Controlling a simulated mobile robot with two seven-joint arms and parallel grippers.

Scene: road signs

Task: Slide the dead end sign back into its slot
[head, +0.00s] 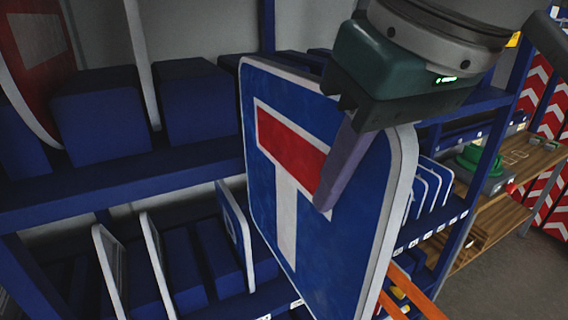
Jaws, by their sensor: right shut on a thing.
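The dead end sign (358,238) is a blue square plate with rounded corners, a pale border, a white stem and a red bar. It stands tilted in front of the blue shelving, in the middle of the head view. My right gripper (335,185) comes in from the top and is shut on the sign. One finger lies across its front face over the end of the red bar; the other finger is hidden behind the plate. The slot for this sign cannot be told apart from the others. My left gripper is not in view.
A blue rack's upper shelf (120,184) holds blue dividers and a round red sign (42,65). Several thin signs stand in slots on the lower shelf (228,306). At right are a wooden shelf (518,160), red-and-white chevron panels (535,85) and open floor.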

